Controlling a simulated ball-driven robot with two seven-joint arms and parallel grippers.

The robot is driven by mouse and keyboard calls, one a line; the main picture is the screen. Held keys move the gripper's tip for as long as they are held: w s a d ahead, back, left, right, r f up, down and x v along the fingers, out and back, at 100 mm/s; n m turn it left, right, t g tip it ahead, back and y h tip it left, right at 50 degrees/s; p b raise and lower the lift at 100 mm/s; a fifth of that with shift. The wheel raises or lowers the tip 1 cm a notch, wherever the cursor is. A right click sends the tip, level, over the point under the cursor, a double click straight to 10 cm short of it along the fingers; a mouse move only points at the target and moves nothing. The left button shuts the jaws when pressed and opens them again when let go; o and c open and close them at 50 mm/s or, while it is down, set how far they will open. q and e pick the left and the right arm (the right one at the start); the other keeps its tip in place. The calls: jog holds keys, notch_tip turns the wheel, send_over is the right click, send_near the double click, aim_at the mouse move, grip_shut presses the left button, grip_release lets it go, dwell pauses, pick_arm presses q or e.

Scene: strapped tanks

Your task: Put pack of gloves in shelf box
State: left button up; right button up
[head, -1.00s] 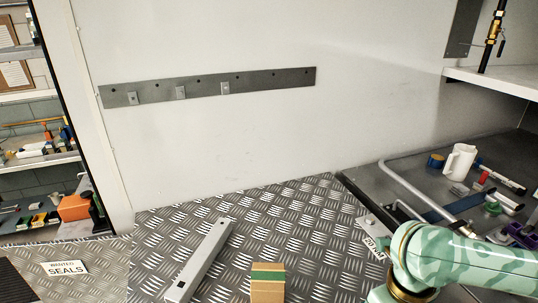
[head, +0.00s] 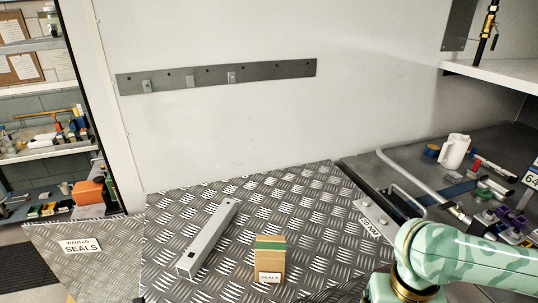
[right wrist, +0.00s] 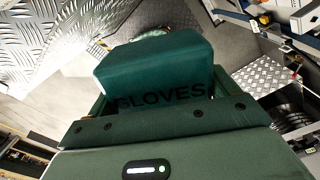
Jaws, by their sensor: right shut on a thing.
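The pack of gloves (right wrist: 155,62) is a dark green block with the word GLOVES on its near face. It fills the middle of the right wrist view. My right gripper (right wrist: 160,98) is shut on it, with the fingers mostly hidden by the pack. In the head view my right arm is at the lower right; its gripper and the pack are out of frame. My left gripper is in neither view. I cannot tell which container is the shelf box.
A carton marked SEALS (head: 269,262) and a grey bar (head: 208,240) are on the tread plate (head: 190,212). A bench with a white jug (head: 455,151) and loose tools is at right, under a white shelf (head: 500,78). Stocked shelves with an orange box (head: 88,191) stand far left.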

jog(key=m, duration=0.3)
jog(key=shift+s+r+m, duration=0.1)
jog(key=shift+s+m, duration=0.2)
jog(key=shift+s, duration=0.1)
jog(key=m, duration=0.2)
jog(key=shift+m, duration=0.3)
jog(key=m, duration=0.2)
jog(key=shift+f+m, duration=0.2)
jog(key=shift+m, duration=0.2)
jog(key=m, duration=0.1)
jog(key=m+b, duration=0.1)
jog(key=m, duration=0.1)
jog(key=shift+w+f, duration=0.1)
jog(key=shift+f, duration=0.25)
notch_tip(320, 180, down, 3)
jog(key=m+b, duration=0.4)
jog(key=m, duration=0.5)
jog(key=shift+a, duration=0.1)
pick_arm(q)
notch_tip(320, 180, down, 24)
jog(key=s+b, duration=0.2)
jog(key=b, duration=1.7)
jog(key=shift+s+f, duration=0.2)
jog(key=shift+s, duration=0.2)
pick_arm(e)
jog(key=w+a+f+m, duration=0.1)
jog(key=w+f+m, duration=0.3)
jog(key=f+m, duration=0.9)
jog(key=shift+a+f, duration=0.2)
jog(key=shift+f, duration=0.75)
